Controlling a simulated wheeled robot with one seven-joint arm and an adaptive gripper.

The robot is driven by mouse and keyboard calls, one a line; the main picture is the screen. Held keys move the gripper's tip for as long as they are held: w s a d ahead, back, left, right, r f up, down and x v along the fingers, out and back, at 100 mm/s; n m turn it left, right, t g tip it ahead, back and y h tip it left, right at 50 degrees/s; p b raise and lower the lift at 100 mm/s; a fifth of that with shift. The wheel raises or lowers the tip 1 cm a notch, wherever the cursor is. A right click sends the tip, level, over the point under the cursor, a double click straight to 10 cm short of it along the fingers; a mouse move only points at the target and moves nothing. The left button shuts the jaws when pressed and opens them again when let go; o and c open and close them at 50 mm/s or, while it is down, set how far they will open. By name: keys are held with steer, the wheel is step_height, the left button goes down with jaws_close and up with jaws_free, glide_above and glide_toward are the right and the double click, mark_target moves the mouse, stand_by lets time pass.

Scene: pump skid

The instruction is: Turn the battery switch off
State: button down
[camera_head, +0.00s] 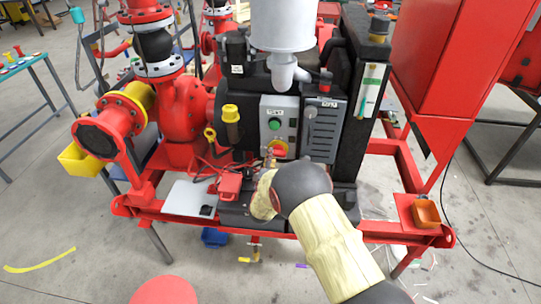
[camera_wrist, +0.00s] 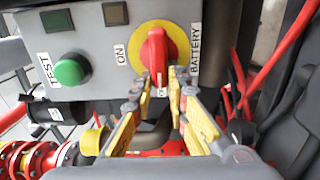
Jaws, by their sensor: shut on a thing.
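The battery switch is a red knob (camera_wrist: 157,47) on a round yellow plate (camera_wrist: 139,38), set in a grey control box (camera_wrist: 87,42). In the wrist view its handle stands about upright, with the ON label (camera_wrist: 121,55) to its left and the BATTERY label (camera_wrist: 195,48) to its right. My gripper (camera_wrist: 161,78) has its yellow-padded fingertips closed on the lower part of the red handle. In the head view the red and yellow switch (camera_head: 280,148) shows low on the box, and my arm hides most of the gripper below it. No OFF label is readable.
A green TEST button (camera_wrist: 69,71) sits left of the switch; it also shows above the switch in the head view (camera_head: 274,124). Red cables (camera_wrist: 240,85) hang to the right in the wrist view. A red frame rail (camera_head: 385,236) runs below the box.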

steer(key=shift+f, duration=0.1)
stand_by(0.4)
steer(key=c, duration=1.7)
jaws_free()
steer(key=shift+c, duration=0.2)
steer(key=s, duration=1.2)
steer(key=shift+a, duration=0.25)
